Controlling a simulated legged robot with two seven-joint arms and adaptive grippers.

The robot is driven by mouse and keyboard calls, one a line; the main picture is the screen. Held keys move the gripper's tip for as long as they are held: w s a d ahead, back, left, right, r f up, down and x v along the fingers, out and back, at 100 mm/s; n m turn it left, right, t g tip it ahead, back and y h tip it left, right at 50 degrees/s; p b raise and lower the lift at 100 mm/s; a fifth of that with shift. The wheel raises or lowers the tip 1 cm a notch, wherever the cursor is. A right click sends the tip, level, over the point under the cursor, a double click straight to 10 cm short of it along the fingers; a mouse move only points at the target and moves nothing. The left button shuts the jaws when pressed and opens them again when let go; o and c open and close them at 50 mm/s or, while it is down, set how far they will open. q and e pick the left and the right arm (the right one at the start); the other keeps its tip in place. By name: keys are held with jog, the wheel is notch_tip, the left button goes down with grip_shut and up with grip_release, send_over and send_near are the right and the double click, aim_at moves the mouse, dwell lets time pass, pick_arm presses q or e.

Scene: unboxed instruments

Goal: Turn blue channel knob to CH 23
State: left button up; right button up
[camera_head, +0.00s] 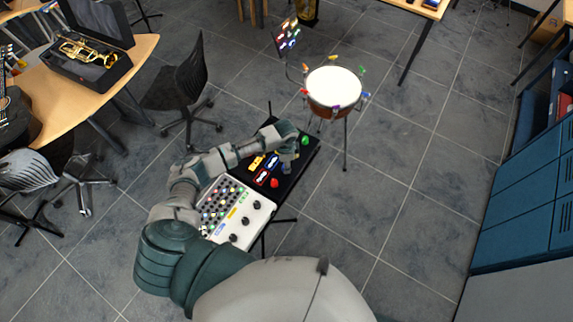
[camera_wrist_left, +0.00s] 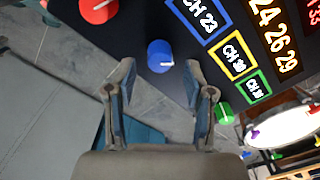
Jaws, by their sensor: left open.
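The blue knob (camera_wrist_left: 159,52) is a short cylinder with a pale pointer line on the black panel (camera_wrist_left: 110,25). In the left wrist view my left gripper (camera_wrist_left: 160,75) is open, one finger on each side of the knob's near end, with gaps on both sides. Whether the fingertips reach past its face is unclear. The blue-framed display (camera_wrist_left: 200,14) appears to read CH 23. In the head view my left gripper (camera_head: 288,153) is over the panel and largely hides the blue knob. My right gripper is not in view.
A red knob (camera_wrist_left: 98,8) and a green knob (camera_wrist_left: 224,112) flank the blue one. A yellow-framed display (camera_wrist_left: 233,54) and green-framed display (camera_wrist_left: 254,87) sit alongside. A white console (camera_head: 238,213) adjoins the panel. A drum (camera_head: 334,90) stands beyond it.

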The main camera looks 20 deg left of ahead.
pick_arm(q)
notch_tip(320, 180, up, 10)
jog(key=shift+w+f, duration=0.15)
jog(key=shift+f, duration=0.05)
jog(key=shift+f, duration=0.1)
dwell(0.5)
